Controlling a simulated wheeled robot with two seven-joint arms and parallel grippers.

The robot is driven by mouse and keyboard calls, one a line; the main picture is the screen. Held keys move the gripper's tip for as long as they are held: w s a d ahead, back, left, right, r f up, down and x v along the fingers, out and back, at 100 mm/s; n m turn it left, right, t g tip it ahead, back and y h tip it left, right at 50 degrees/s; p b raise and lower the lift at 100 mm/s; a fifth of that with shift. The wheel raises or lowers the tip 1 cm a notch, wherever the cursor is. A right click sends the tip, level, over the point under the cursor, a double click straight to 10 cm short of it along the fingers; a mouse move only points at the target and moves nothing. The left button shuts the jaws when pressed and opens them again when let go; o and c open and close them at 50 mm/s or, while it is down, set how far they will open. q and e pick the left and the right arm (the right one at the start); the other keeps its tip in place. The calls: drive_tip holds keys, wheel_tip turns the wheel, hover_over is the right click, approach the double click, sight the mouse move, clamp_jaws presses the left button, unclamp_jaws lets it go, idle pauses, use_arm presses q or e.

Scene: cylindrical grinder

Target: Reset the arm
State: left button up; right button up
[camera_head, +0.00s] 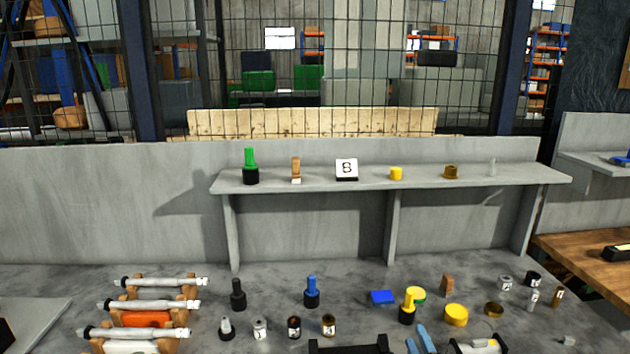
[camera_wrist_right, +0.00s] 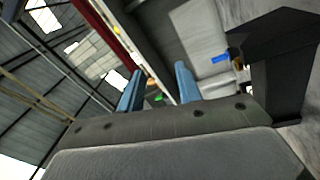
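My right gripper (camera_head: 418,340) shows at the bottom edge of the head view, to the right of the middle. Its two blue fingers point up and away over the grey table (camera_head: 190,256). In the right wrist view the fingers (camera_wrist_right: 158,84) stand apart with nothing between them, so it is open and empty. The wrist camera looks up towards the roof, with a dark post at the right. My left gripper is not in view.
A raised shelf (camera_head: 510,178) at the back holds a green-and-black piece (camera_head: 250,168), a number card (camera_head: 346,169) and small parts. A rack with rollers (camera_head: 150,306) stands front left. Near the right fingers are a yellow-and-black piece (camera_head: 407,309) and a yellow cylinder (camera_head: 456,315).

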drive_tip(key=s+d+f+m+g+h, duration=0.1)
drive_tip(key=s+f+m+g+h, duration=0.2)
drive_tip(key=s+f+m+g, duration=1.25)
drive_tip(key=s+a+f+n+y, duration=0.1)
drive_tip(key=s+f, duration=0.2)
drive_tip(key=s, duration=0.4)
drive_tip(key=s+a+f+n+y, duration=0.1)
drive_tip(key=s+f, duration=0.2)
drive_tip(key=s, duration=0.3)
drive_tip(key=s+a+f+g, duration=0.1)
drive_tip(key=a+f, duration=0.1)
drive_tip(key=f, duration=1)
drive_tip(key=s+a+f+g, duration=0.1)
drive_tip(key=a+f, duration=0.2)
drive_tip(key=f, duration=0.9)
drive_tip(key=shift+s+a+f+g, duration=0.2)
drive_tip(key=shift+a+f+g, duration=0.05)
drive_tip(key=shift+f+g, duration=0.1)
